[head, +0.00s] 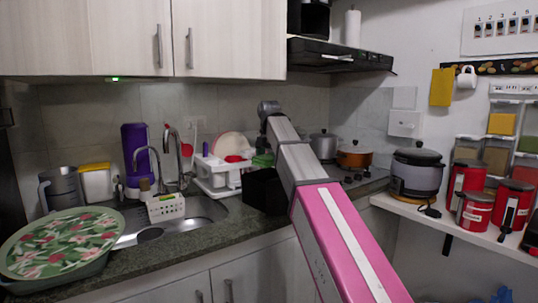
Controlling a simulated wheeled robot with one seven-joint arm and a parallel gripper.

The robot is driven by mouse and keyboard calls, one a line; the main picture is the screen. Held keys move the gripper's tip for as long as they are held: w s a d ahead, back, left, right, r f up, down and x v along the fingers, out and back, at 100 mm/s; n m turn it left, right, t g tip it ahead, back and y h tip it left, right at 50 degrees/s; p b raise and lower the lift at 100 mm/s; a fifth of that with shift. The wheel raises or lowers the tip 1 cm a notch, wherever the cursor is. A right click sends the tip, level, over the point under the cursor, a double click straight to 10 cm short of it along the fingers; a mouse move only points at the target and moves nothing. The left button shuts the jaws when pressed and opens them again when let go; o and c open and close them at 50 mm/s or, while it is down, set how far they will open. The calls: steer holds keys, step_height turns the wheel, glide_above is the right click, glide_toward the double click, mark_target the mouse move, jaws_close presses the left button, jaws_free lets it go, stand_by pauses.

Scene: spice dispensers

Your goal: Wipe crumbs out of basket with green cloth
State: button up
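A small white perforated basket (165,208) sits at the sink's edge, in front of the taps. Whether it holds crumbs is too small to tell. No green cloth can be made out for certain; a small green item (262,160) shows beside the dish rack, partly hidden by my arm. My pink and grey arm reaches from the lower right up to the middle of the view. Its fingers do not show, so I cannot see what they hold.
A large green floral tray (62,243) lies at the front left of the counter. A white dish rack (215,176) and a black box (263,192) stand right of the sink. A rice cooker (416,175) and red canisters (475,211) fill the right shelf.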

steer(key=shift+f, duration=6.95)
steer(key=shift+f, duration=0.6)
steer(key=shift+s, duration=0.15)
steer(key=shift+s+d, duration=0.35)
steer(key=shift+s, duration=0.5)
steer(key=shift+s+d, duration=0.35)
steer(key=shift+s, duration=0.45)
steer(key=shift+w+a, duration=2.5)
steer(key=shift+w, duration=0.05)
steer(key=shift+w+d+f, duration=0.1)
steer(key=shift+w+d, duration=0.85)
steer(key=shift+d, duration=0.1)
steer(key=shift+s+d+r, duration=0.2)
steer(key=shift+s+d, duration=2.25)
steer(key=shift+s, duration=0.05)
